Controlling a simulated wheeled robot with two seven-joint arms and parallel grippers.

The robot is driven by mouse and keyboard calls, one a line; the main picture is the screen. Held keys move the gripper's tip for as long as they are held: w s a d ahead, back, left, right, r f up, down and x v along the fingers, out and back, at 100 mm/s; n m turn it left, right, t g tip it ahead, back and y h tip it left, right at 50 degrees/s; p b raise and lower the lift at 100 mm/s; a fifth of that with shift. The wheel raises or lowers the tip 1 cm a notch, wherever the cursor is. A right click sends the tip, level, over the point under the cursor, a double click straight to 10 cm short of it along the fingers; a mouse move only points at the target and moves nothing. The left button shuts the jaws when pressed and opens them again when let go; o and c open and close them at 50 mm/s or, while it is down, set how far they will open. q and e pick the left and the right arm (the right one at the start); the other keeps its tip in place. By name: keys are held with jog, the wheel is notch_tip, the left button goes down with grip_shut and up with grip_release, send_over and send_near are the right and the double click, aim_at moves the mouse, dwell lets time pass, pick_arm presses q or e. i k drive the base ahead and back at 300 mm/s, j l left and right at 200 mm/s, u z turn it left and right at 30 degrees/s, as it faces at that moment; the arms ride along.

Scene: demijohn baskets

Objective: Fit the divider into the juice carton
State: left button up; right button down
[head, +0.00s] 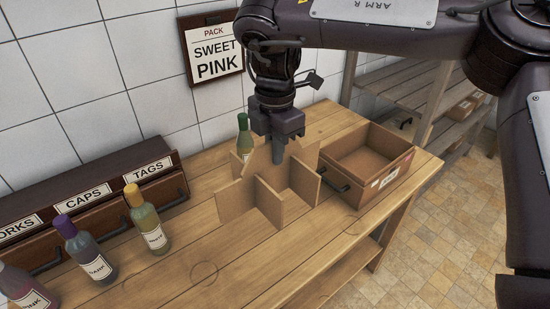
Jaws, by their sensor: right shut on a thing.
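The brown cardboard divider (268,203), made of crossed panels, is at the middle of the wooden bench. My right gripper (279,152) points down from above and is shut on the top of the divider. The divider is upright; I cannot tell whether its lower edge touches the bench. The carton (393,180) is an open-topped cardboard box to the right of the divider, with a white label on its front too small to read. Its visible inside looks empty. The divider is outside the carton. My left gripper is not in view.
A green bottle (243,137) stands behind the divider. A yellow-capped bottle (148,222), a purple-capped bottle (84,250) and another at the left corner (25,288) stand on the bench (245,280). A drawer unit (100,203) lines the wall. A sign (214,52) reads "Pack sweet pink".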

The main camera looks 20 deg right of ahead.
aim_at(362, 173)
jog(key=i+l, duration=0.1)
jog(key=l, duration=0.3)
jog(key=i+l, duration=0.15)
jog(key=l, duration=0.2)
jog(key=i+l, duration=0.1)
jog(key=l, duration=0.3)
jog(key=i+l, duration=0.1)
jog(key=l, duration=0.3)
jog(key=i+l, duration=0.1)
jog(key=l, duration=0.25)
